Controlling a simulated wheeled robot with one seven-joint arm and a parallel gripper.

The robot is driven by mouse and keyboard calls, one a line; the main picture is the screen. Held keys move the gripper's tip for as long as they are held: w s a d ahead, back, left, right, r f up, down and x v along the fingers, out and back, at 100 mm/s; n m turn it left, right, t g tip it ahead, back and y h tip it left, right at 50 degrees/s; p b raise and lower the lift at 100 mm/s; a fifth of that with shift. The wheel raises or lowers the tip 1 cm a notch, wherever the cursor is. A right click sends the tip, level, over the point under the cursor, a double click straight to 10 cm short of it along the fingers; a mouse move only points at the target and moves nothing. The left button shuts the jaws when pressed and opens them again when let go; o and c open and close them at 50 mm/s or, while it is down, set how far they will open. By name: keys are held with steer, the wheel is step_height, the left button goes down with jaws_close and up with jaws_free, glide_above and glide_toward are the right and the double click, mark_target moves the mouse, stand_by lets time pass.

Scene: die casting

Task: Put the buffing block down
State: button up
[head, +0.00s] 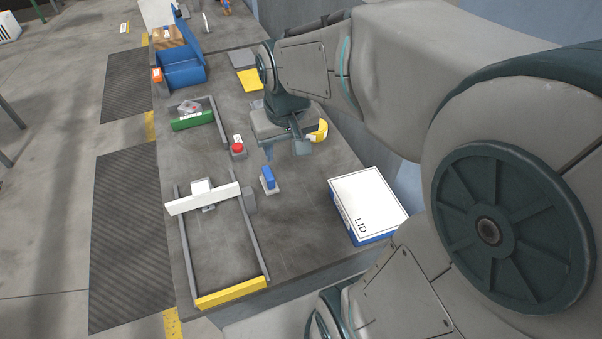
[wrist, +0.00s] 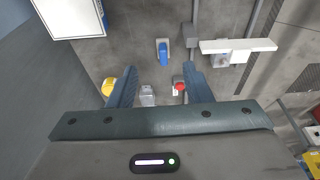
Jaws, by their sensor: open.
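A small blue block on a pale base (head: 268,178), which I take to be the buffing block, stands on the grey bench. It also shows near the top middle of the wrist view (wrist: 163,53). My gripper (head: 286,151) is above the bench, just behind the block in the head view and apart from it. In the wrist view my gripper (wrist: 162,86) has its two fingers wide apart, with nothing held between them. The blue block lies beyond the fingertips there.
A white box marked LID (head: 368,205) stands at the right. A red button (head: 238,148), a yellow round object (head: 321,130) and a small silver object (wrist: 147,95) are near my gripper. A rail frame with a white crossbar (head: 203,199) and yellow end bar (head: 232,292) lies front left.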

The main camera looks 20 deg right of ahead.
steer(key=s+r+t, duration=0.1)
steer(key=s, duration=0.8)
steer(key=shift+s, duration=0.25)
steer(key=o, duration=0.8)
steer(key=shift+o, duration=0.2)
steer(key=n+g+b, duration=0.4)
steer(key=n+b, duration=1.3)
steer(key=n, duration=0.1)
glide_above(268, 172)
step_height(268, 172, down, 17)
step_height(268, 172, down, 13)
steer(key=shift+f+b, duration=0.2)
steer(key=shift+b, duration=0.15)
